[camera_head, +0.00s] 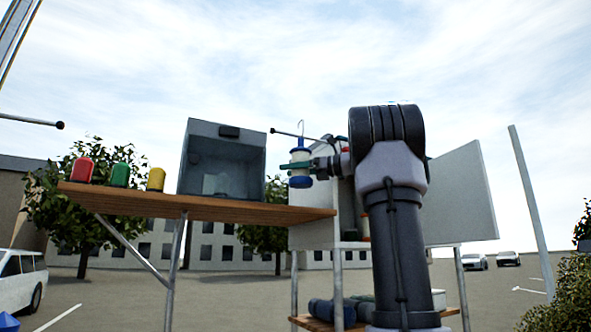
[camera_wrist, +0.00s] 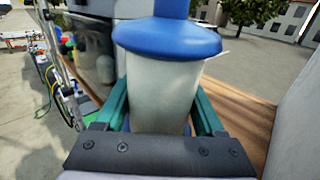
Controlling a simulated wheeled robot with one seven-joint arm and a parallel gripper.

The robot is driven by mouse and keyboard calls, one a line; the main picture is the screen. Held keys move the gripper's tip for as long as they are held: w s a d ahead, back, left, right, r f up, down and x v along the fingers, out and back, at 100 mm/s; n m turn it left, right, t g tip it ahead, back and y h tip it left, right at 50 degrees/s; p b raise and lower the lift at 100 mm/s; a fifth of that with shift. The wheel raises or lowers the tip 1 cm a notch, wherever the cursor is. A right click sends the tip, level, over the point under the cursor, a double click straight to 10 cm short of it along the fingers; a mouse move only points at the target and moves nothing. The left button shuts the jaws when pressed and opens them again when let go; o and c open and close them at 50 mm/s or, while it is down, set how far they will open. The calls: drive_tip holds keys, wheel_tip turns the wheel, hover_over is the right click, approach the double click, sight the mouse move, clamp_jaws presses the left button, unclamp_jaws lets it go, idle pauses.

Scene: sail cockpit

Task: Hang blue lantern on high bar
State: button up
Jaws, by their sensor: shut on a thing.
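The blue lantern (camera_head: 301,156) has a blue cap and base, a pale body and a thin wire hook on top. It hangs upright in my gripper (camera_head: 296,166), whose green fingers are shut on its body. In the wrist view the lantern (camera_wrist: 165,80) fills the space between the fingers of my gripper (camera_wrist: 160,108). A thin dark bar with a ball end (camera_head: 273,130) crosses the picture near the lantern's hook; I cannot tell whether they touch. Another ball-ended bar (camera_head: 30,121) juts in at the far left. Which one is the high bar is unclear.
A wooden shelf (camera_head: 250,213) holds a grey open box (camera_head: 223,131) and red (camera_head: 82,169), green (camera_head: 121,174) and yellow (camera_head: 156,179) lanterns. A pale panel (camera_head: 463,195) stands behind my arm. A lower shelf holds rolled items (camera_head: 331,312). Open sky lies above the lantern.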

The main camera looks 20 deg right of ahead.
drive_tip(key=shift+w+f, duration=0.35)
drive_tip(key=shift+w, duration=0.3)
drive_tip(key=shift+w+f, duration=0.4)
drive_tip(key=shift+w, duration=0.3)
drive_tip(key=shift+w+f, duration=0.35)
drive_tip(key=shift+w, duration=0.3)
drive_tip(key=o, duration=1.6)
wheel_tip(320, 180, up, 10)
